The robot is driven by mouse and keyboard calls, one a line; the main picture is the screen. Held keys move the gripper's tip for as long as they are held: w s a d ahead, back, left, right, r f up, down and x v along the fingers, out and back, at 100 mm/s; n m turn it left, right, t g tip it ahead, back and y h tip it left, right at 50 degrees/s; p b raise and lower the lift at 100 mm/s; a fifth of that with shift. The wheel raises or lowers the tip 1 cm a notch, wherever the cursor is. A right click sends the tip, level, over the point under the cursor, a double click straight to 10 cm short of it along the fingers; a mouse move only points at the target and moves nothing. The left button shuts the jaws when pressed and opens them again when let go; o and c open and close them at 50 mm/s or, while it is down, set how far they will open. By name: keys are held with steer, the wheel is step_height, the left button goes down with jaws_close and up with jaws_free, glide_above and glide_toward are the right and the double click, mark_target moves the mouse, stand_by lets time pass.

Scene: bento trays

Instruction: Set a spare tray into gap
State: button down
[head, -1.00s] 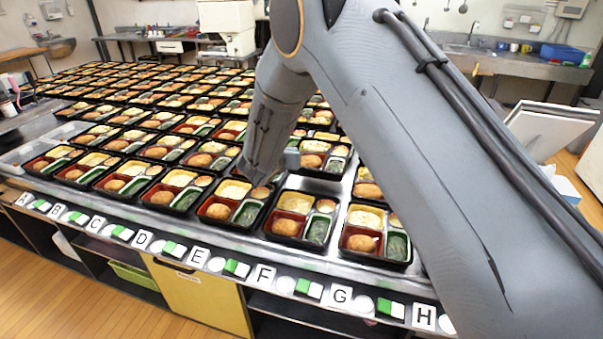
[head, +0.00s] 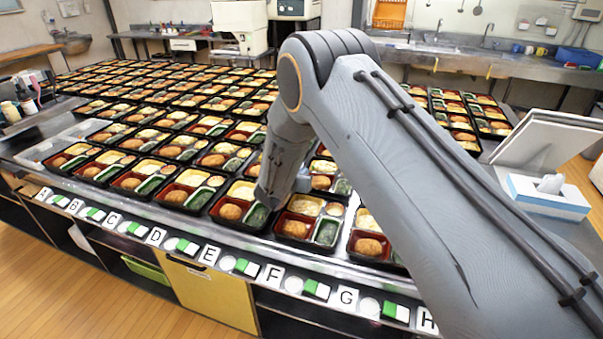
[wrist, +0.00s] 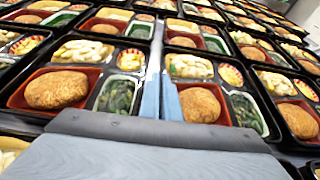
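Rows of black bento trays (head: 182,207) cover the long metal counter, each with a brown patty, greens and pale food. A separate group of filled trays (head: 463,140) stands at the right, beyond my arm. I cannot pick out an empty place among the rows; my arm hides part of them. Trays lie on both sides of the fingers.
Lettered labels and green-white blocks (head: 247,267) line the counter's front edge. A tissue box (head: 545,198) and a white panel (head: 545,145) stand at the right. A white machine (head: 240,28) stands at the back.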

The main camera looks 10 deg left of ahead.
steer(key=shift+f, duration=0.2)
steer(key=c, duration=2)
jaws_free()
steer(key=shift+r, duration=0.1)
